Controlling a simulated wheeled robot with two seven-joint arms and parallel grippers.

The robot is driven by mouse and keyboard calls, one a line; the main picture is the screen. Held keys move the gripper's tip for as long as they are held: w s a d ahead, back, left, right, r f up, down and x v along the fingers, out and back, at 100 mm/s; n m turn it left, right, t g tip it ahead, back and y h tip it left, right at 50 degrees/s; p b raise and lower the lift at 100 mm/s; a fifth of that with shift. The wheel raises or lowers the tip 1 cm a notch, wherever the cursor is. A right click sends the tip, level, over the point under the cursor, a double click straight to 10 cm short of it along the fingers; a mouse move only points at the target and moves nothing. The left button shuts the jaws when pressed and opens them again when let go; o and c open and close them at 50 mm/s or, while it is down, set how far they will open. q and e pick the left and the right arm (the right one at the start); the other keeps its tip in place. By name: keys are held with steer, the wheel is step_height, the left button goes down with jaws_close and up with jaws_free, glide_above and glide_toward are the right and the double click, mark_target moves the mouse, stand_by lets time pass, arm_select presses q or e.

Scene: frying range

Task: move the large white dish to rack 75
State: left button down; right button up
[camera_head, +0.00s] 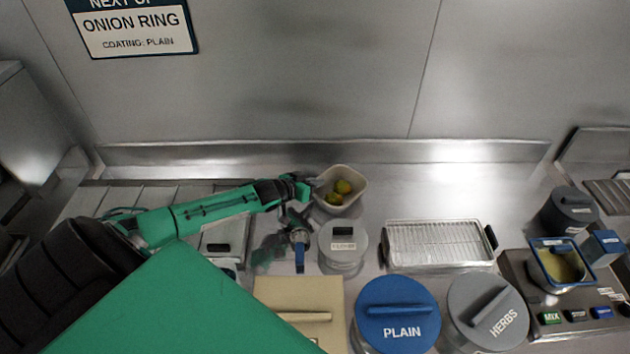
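A whitish square dish (322,205) with rounded corners stands at the back middle of the steel counter, with a few yellow-green pieces in it. My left gripper (309,186) reaches in from the left, its fingertips at the dish's left rim. The fingers are small and dark here, so I cannot tell whether they are closed on the rim. A wire rack (440,244) in a shallow metal tray lies to the right of the dish. I see no number 75 on anything. My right gripper is not in view.
A grey lidded pot (343,256) stands in front of the dish. Lids marked PLAIN (398,310) and HERBS (486,310) and a beige lid (290,291) line the front. A fryer unit (545,310) is at right. The counter behind the rack is clear.

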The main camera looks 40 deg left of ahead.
arm_select(q)
steer(key=shift+f, duration=0.1)
steer(key=c, duration=1.6)
jaws_free()
